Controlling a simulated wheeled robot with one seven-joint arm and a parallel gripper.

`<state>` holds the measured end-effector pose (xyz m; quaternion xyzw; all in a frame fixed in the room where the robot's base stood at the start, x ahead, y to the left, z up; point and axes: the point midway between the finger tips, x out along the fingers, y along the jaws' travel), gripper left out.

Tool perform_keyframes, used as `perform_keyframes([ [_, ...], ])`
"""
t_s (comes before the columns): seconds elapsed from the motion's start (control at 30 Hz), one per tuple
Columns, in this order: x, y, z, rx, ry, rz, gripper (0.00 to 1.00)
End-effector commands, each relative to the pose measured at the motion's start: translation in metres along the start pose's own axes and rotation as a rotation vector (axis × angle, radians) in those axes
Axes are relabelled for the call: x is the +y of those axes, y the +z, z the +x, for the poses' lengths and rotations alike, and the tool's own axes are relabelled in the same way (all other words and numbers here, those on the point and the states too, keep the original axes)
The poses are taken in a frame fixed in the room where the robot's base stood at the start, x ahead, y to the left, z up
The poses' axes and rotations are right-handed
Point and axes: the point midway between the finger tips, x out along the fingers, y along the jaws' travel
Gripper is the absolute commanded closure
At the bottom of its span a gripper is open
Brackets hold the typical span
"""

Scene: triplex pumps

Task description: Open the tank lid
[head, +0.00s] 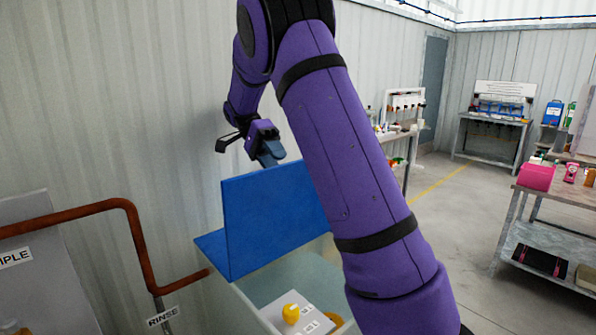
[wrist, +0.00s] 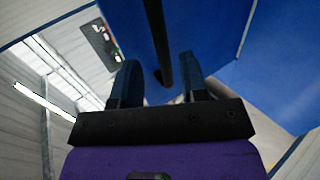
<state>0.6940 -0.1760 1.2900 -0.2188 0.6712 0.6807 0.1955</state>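The blue tank lid (head: 275,215) has one panel standing upright over the tank. A flat blue part (head: 212,247) lies at its lower left. The clear greenish tank (head: 262,287) is uncovered in front of the raised panel. My gripper (head: 270,160) is at the panel's top edge, on its far side. In the wrist view my gripper (wrist: 160,80) has its two dark blue fingers apart. Blue lid surface (wrist: 215,35) and a dark bar (wrist: 160,40) appear beyond and between them. I cannot tell whether the fingers touch the lid. My arm hides the panel's right end.
A white card (head: 285,310) with a yellow piece (head: 291,313) shows in the tank area. A brown pipe (head: 130,225) and a RINSE sign (head: 162,316) are at left. The corrugated wall (head: 120,90) is close behind. Open floor (head: 445,230) lies to the right.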

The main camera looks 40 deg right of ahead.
Motion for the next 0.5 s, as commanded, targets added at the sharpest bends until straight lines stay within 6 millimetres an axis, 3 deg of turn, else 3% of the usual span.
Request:
perform_keyframes([
  [0.03,0.007,0.001,-0.004,0.002,-0.003,0.001,0.60],
  [0.5,0.057,0.022,0.057,-0.001,-0.002,0.000,0.60],
])
